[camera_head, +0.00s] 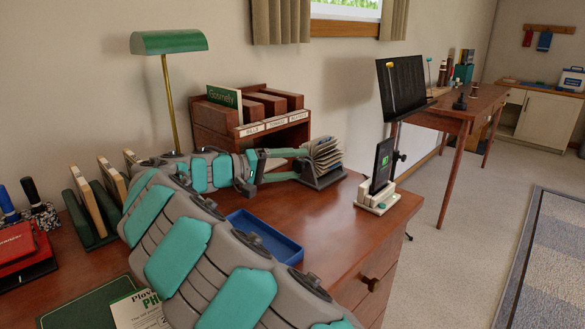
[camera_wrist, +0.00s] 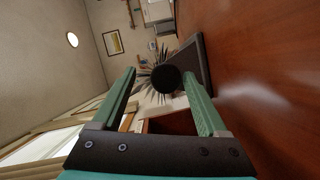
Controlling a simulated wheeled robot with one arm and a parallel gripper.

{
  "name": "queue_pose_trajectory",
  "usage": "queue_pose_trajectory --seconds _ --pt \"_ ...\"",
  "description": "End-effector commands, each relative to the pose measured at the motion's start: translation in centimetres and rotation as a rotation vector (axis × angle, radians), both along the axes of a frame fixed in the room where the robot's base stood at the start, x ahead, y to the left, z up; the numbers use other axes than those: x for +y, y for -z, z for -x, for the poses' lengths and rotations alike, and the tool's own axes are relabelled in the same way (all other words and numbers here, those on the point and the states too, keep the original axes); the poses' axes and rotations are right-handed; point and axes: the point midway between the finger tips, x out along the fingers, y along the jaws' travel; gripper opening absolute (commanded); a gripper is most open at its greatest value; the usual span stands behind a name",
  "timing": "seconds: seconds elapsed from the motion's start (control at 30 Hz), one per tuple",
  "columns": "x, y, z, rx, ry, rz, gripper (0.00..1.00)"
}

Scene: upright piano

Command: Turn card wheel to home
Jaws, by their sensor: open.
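The card wheel (camera_head: 326,153) is a rotary file with pale cards fanned out on a dark grey stand (camera_head: 325,178), near the desk's far end. In the wrist view its round black knob (camera_wrist: 166,80) faces me, with card edges (camera_wrist: 152,62) radiating around it. My gripper (camera_head: 300,164) reaches the wheel from the left. In the wrist view my gripper (camera_wrist: 161,76) is open, with one green finger on each side of the knob. I cannot tell whether either finger touches it. Part of the wheel is hidden behind the knob and the right finger.
A wooden sorter (camera_head: 213,119) stands behind my arm, beside a green lamp (camera_head: 168,42). A phone on a white dock (camera_head: 378,193) stands right of the wheel near the desk edge. A blue tray (camera_head: 283,247) lies in front. Desk surface (camera_head: 335,222) between tray and dock is clear.

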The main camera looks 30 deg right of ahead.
Motion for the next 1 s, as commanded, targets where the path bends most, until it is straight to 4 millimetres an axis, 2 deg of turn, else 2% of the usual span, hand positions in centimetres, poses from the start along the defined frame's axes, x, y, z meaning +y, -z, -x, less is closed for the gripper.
queue_pose_trajectory --seconds 0.23,0.67,1.0 --pt "0.1 -3.1 -0.1 -0.006 -0.003 0.001 0.76" --pt "1.4 -4.0 4.3 -0.01 -0.001 0.01 0.76" --pt "2.7 -4.0 9.2 -0.006 -0.002 0.005 0.76"
